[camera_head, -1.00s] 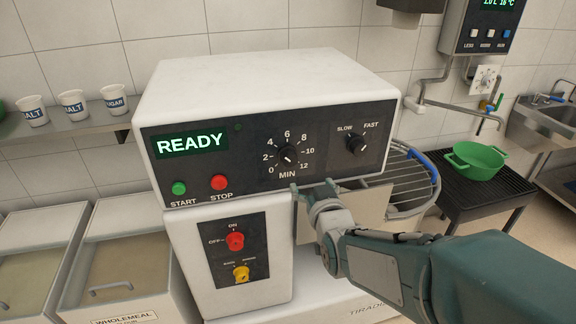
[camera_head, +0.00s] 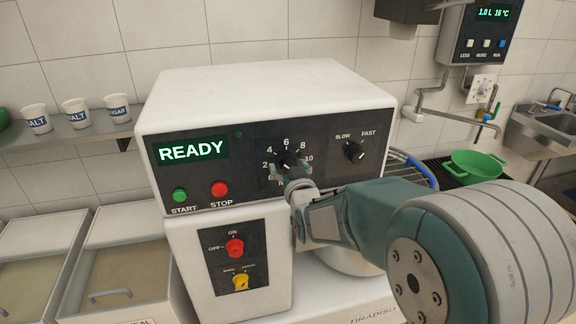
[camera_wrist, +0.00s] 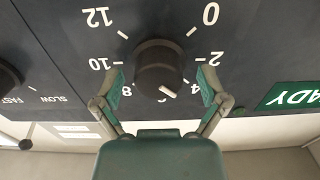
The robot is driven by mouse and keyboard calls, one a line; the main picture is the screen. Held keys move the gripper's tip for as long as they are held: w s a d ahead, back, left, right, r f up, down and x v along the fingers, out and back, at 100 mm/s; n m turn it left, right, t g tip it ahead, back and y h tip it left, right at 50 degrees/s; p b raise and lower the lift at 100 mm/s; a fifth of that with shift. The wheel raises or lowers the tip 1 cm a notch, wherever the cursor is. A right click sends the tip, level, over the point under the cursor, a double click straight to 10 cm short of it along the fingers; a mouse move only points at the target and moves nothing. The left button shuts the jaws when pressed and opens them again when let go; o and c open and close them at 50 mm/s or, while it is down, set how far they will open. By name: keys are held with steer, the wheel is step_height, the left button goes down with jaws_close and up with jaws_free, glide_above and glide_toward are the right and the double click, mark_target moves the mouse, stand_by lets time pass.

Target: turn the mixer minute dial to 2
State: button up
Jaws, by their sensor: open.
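The mixer minute dial (camera_head: 286,158) is a round black knob with a white pointer line, on the dark control panel (camera_head: 335,141) of the white mixer. In the wrist view the dial (camera_wrist: 160,66) appears upside down. Its pointer line aims near the 6, slightly toward the 4 side. The 2 shows at the right of the dial in that view. My gripper (camera_head: 288,171) is open in front of the dial. In the wrist view its fingertips (camera_wrist: 160,78) stand on either side of the knob, with gaps visible.
The speed knob (camera_head: 353,151) is right of the dial. The green START button (camera_head: 180,195), red STOP button (camera_head: 219,188) and READY display (camera_head: 191,151) are left. Below are a red switch (camera_head: 235,247) and a yellow one (camera_head: 240,282).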

steer(key=shift+w, duration=0.25)
steer(key=shift+c, duration=0.3)
steer(key=shift+s+r, duration=0.1)
steer(key=shift+s, duration=0.05)
steer(key=c, duration=1)
steer(key=shift+c, duration=0.2)
steer(key=shift+r, duration=0.1)
steer(key=n, duration=0.4)
steer(key=shift+n, duration=0.3)
steer(key=shift+a+n, duration=0.1)
steer(key=shift+n, duration=1.9)
